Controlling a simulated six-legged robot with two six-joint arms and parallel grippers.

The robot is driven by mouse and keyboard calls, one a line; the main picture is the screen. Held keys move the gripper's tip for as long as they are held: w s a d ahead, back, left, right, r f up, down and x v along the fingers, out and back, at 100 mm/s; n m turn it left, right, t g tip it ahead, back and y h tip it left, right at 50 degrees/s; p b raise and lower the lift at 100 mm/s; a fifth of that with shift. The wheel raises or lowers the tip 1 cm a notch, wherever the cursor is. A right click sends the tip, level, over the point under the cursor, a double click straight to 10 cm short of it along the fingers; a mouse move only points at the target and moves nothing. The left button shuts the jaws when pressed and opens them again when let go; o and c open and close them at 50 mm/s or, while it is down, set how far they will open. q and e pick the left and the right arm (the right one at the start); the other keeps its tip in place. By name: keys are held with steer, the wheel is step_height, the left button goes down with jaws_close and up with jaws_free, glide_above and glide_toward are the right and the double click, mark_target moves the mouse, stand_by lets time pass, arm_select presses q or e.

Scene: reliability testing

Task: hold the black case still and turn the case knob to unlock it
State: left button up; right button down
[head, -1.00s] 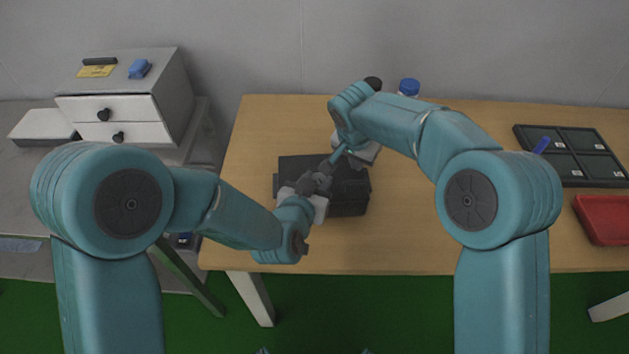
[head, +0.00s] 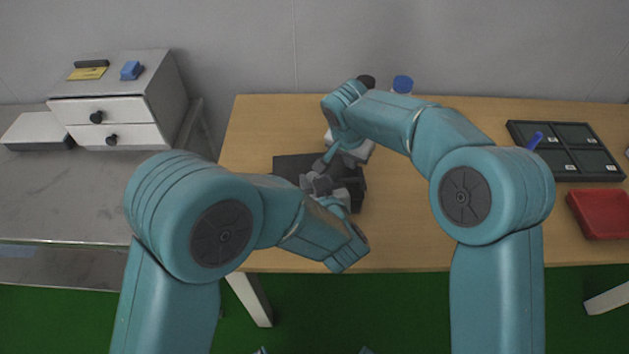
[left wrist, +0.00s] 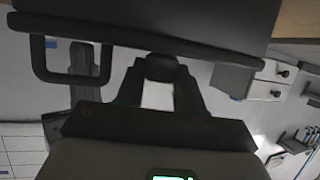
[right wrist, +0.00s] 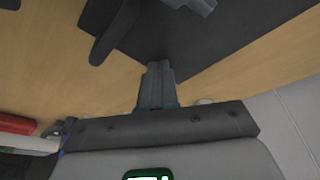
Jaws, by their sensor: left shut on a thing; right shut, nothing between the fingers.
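The black case (head: 290,168) lies on the wooden table, partly hidden by my arms. Its dark body fills the top of the left wrist view (left wrist: 180,15), with a handle (left wrist: 72,78) at the left. My left gripper (head: 318,184) is at the case's near side. In the left wrist view its fingers (left wrist: 160,88) are on both sides of the dark round knob (left wrist: 160,67), shut on it. My right gripper (head: 333,160) is over the case. In the right wrist view its fingers (right wrist: 157,80) are shut and empty, tips at the case's edge (right wrist: 190,40); contact is unclear.
A dark compartment tray (head: 565,150) and a red bin (head: 602,213) stand at the table's right. Bottles, one blue-capped (head: 402,84), stand behind my right arm. A white drawer unit (head: 115,115) is on the grey table at left. The wooden table's left part is clear.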

stand_by(0.3)
arm_select(q)
steer(key=o, duration=1)
steer(key=shift+o, duration=0.2)
